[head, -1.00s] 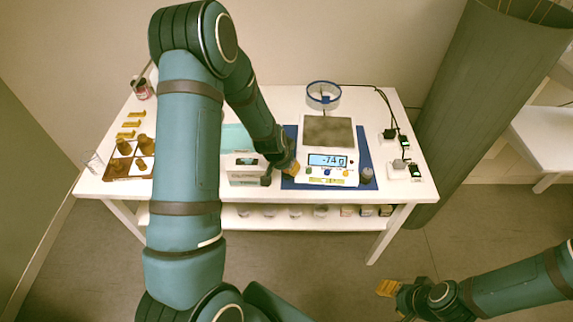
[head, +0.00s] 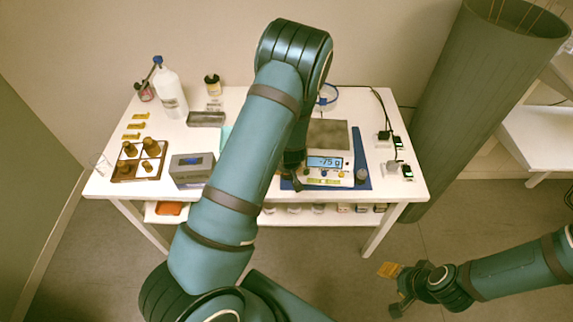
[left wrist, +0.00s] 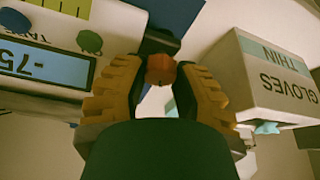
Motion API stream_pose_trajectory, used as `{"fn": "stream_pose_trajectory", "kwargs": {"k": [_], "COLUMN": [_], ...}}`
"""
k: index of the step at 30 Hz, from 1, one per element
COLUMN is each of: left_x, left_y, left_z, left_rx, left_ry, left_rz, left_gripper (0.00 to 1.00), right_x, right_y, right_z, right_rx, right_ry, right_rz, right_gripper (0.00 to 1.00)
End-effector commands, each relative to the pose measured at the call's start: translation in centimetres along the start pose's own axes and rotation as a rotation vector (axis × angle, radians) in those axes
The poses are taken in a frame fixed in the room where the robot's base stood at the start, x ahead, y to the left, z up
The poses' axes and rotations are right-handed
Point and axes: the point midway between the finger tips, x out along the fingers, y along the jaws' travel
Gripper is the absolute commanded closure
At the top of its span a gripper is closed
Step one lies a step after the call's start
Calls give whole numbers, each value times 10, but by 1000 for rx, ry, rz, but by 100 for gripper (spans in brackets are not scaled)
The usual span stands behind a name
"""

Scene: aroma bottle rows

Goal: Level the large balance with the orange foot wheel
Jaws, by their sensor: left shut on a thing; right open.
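The large balance (head: 341,167) stands on a blue mat (head: 361,150) at the right of the table, its display reading -75 g. The same display (left wrist: 45,65) shows upside down in the left wrist view. My left gripper (left wrist: 163,75) is shut on the orange foot wheel (left wrist: 160,68) beside the balance's corner. In the head view my left arm hides most of that gripper and the wheel. My right gripper (head: 392,289) is open and empty, low in front of the table. I cannot read the bubble level.
A gloves box (left wrist: 270,75) stands close beside my left gripper. A grey device (head: 192,170), a wooden rack with brown bottles (head: 138,160) and a large white bottle (head: 170,93) occupy the table's left.

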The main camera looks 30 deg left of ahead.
Motion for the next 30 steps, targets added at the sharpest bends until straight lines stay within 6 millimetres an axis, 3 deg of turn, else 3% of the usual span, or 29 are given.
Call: {"fn": "stream_pose_trajectory", "kwargs": {"k": [19, 20, 21, 30], "left_x": [2, 2, 2, 0], "left_y": [-1, -1, -1, 0], "left_z": [5, 5, 5, 2], "left_rx": [-49, -48, -48, -49], "left_ry": [-11, -11, -11, -5], "left_rz": [-24, -24, -24, -22], "left_gripper": [100, 65, 53, 53], "right_x": [-4, -4, -4, -5], "right_y": [-2, -2, -2, -2], "right_z": [-2, -2, -2, -2], "right_rx": [1, 1, 1, 1], "right_ry": [5, 5, 5, 5], "right_rz": [0, 0, 0, 0], "right_gripper": [53, 53, 53, 53]}}
